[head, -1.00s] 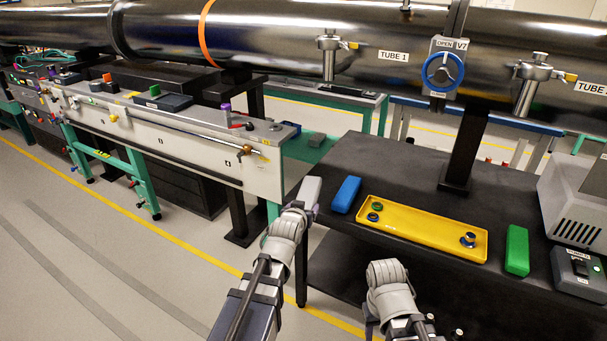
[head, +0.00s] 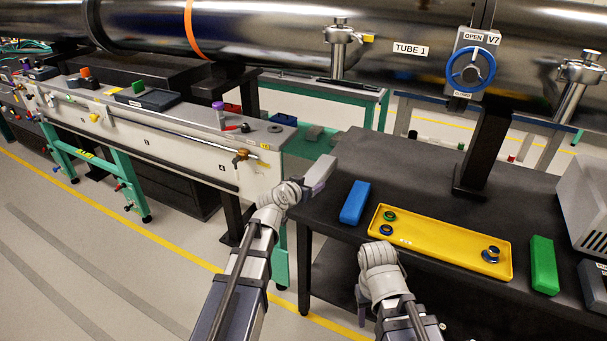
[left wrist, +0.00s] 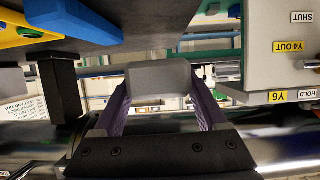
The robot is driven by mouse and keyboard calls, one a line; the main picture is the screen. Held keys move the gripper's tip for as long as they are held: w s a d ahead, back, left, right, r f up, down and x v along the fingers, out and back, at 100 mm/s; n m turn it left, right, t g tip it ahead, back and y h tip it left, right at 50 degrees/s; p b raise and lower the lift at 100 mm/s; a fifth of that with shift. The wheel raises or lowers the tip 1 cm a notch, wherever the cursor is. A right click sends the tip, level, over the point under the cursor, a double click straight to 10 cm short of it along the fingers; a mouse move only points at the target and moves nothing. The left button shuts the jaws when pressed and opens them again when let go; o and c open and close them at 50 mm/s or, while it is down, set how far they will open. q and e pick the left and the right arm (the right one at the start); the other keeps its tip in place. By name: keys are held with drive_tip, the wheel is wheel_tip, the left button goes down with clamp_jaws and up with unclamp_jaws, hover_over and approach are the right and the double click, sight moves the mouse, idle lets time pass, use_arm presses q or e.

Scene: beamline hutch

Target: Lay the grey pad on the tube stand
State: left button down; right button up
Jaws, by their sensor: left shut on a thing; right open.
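A light grey block, the grey pad (head: 319,174), is held by my left gripper (head: 308,184) just off the left edge of the dark table (head: 400,165). In the left wrist view the pad (left wrist: 158,78) sits between the two purple fingers, which are shut on it. A black post (head: 485,150) rises from the table to the large tube; I cannot tell whether the post or the table counts as the tube stand. My right gripper (head: 362,305) is low at the table's front edge; it is open, its fingers mostly hidden behind its wrist.
A blue block (head: 354,202), a yellow tray (head: 440,241) with several small round parts, and a green block (head: 543,265) lie along the table's front. A grey box (head: 585,205) stands at right. The table's back left is clear. A white panel bench (head: 200,155) stands left.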

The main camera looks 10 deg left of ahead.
sight(308, 213)
use_arm(q)
drive_tip(key=shift+w+a, duration=0.1)
drive_tip(key=shift+w, duration=0.05)
drive_tip(key=shift+r, duration=0.1)
wheel_tip(308, 213, down, 10)
drive_tip(key=b, duration=0.9)
drive_tip(key=shift+r+b, duration=0.15)
drive_tip(key=shift+b, duration=0.25)
unclamp_jaws()
drive_tip(key=shift+s, duration=0.2)
